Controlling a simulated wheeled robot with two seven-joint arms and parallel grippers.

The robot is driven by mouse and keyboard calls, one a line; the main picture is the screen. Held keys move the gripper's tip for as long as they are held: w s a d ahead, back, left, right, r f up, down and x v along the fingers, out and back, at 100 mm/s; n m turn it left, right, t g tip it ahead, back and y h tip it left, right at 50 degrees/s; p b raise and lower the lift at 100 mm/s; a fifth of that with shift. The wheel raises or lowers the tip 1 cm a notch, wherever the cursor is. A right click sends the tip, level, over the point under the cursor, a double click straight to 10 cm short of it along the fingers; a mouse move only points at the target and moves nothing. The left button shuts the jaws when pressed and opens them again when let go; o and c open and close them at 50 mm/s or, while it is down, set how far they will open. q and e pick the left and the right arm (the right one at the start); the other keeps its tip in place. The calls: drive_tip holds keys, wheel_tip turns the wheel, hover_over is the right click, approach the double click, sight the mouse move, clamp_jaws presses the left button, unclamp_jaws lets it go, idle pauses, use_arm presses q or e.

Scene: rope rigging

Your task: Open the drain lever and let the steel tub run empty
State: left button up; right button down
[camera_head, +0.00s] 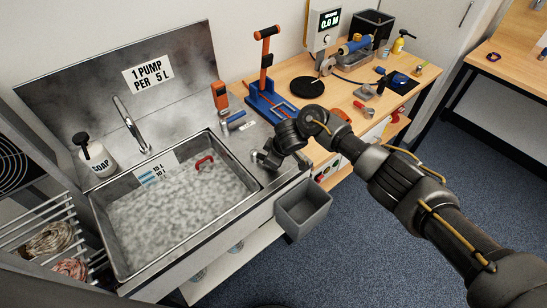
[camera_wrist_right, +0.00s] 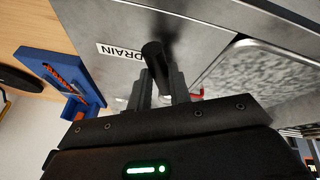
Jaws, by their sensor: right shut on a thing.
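The steel tub (camera_head: 165,205) is set in the counter at the left of the head view, holding water under whitish-grey foam. A litre scale plate (camera_head: 156,168) stands on its far inner wall, and a red handle-like piece (camera_head: 204,161) shows at the foam's edge. My right gripper (camera_head: 264,159) is at the tub's right rim, shut on the dark drain lever (camera_wrist_right: 154,58). The lever stands between the fingers in the right wrist view, beside a white DRAIN label (camera_wrist_right: 122,52). The lever's lower part is hidden by the fingers. My left gripper is not in view.
A soap bottle (camera_head: 97,158) and a tap (camera_head: 130,123) stand behind the tub. A blue stand with an orange post (camera_head: 266,65) is on the wooden bench, just beyond my right gripper. A grey bin (camera_head: 303,210) hangs at the counter's front. Tools crowd the bench.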

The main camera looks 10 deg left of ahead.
drive_tip(key=c, duration=1.3)
unclamp_jaws()
drive_tip(key=p+v, duration=0.2)
drive_tip(key=v, duration=0.8)
drive_tip(key=shift+d+r, duration=0.15)
drive_tip(key=shift+r, duration=0.2)
drive_tip(key=shift+s, duration=0.1)
